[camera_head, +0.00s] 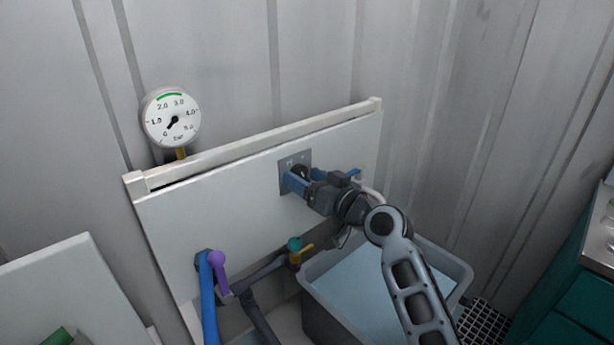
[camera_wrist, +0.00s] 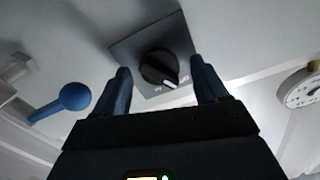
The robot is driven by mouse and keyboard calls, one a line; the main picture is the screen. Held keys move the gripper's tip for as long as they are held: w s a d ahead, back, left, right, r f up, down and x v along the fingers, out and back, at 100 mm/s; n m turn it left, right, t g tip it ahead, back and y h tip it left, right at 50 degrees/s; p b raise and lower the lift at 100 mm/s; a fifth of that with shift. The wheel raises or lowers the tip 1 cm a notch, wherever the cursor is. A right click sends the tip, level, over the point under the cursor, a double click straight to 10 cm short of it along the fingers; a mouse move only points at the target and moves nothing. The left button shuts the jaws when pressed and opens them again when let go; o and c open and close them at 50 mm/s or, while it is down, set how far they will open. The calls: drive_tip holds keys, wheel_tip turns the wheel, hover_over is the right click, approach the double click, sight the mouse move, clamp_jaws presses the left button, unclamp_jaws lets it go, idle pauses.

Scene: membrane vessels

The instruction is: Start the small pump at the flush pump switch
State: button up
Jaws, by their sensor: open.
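The flush pump switch is a round black knob (camera_wrist: 160,66) on a dark square plate (camera_wrist: 124,49), seen in the wrist view. A white mark on the knob points toward small lettering at the plate's lower edge, too small to read surely. In the head view the grey plate (camera_head: 285,163) sits on the white panel (camera_head: 225,196), with the knob mostly hidden by my gripper (camera_head: 299,181). My gripper is open in the wrist view (camera_wrist: 160,72), with one blue finger to each side of the knob. I cannot tell whether the fingers touch it.
A pressure gauge (camera_head: 172,118) stands above the panel, its needle near 0. A purple-handled valve (camera_head: 218,268), a teal knob (camera_head: 294,244) and a blue lever (camera_head: 353,173) are nearby; a blue ball-ended lever (camera_wrist: 75,96) shows in the wrist view. A grey tub (camera_head: 318,308) stands below my arm.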

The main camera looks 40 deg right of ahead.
drive_tip(key=shift+w, duration=0.1)
drive_tip(key=c, duration=1.1)
drive_tip(key=shift+o, duration=0.2)
drive_tip(key=shift+m, duration=0.3)
drive_tip(key=m+p, duration=0.1)
drive_tip(key=m, duration=0.4)
drive_tip(key=m+p, duration=0.2)
drive_tip(key=m, duration=0.4)
drive_tip(key=shift+f+m, duration=0.1)
drive_tip(key=shift+m, duration=0.2)
drive_tip(key=o, duration=1.1)
drive_tip(key=shift+c, duration=0.2)
